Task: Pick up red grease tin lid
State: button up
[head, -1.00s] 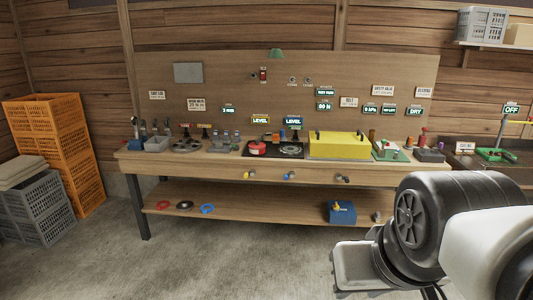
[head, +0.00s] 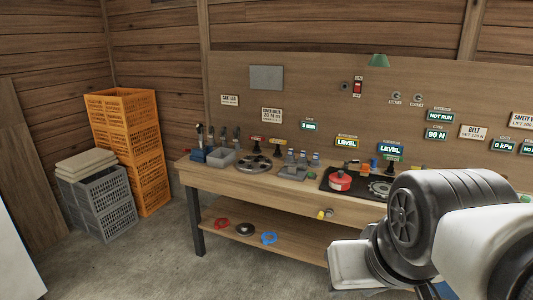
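A red round tin (head: 340,181) stands on a black mat (head: 328,192) on the workbench, left of my arm. It has a small dark part on top; whether its lid is a separate piece is too small to tell. A red ring-like piece (head: 221,223) lies on the lower shelf at the left, and I cannot tell if it is a lid. My arm covers the lower right of the view, in front of the bench's right part. My gripper's fingers do not show.
The workbench (head: 262,193) holds a grey tray, a dark round plate and several small bottles. A dark disc (head: 245,230) and a blue ring (head: 269,238) lie on the lower shelf. Orange crates (head: 130,150) and grey crates (head: 100,205) stand at the left. The floor before the bench is clear.

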aim_at(339, 178)
jog(key=i+j+z, duration=0.1)
jog(key=i, duration=0.7)
jog(key=i+j, duration=0.15)
jog(key=i, duration=0.65)
jog(key=i+z, duration=0.35)
jog(key=i+j+z, duration=0.55)
jog(key=i+z, duration=0.2)
jog(key=i, duration=0.15)
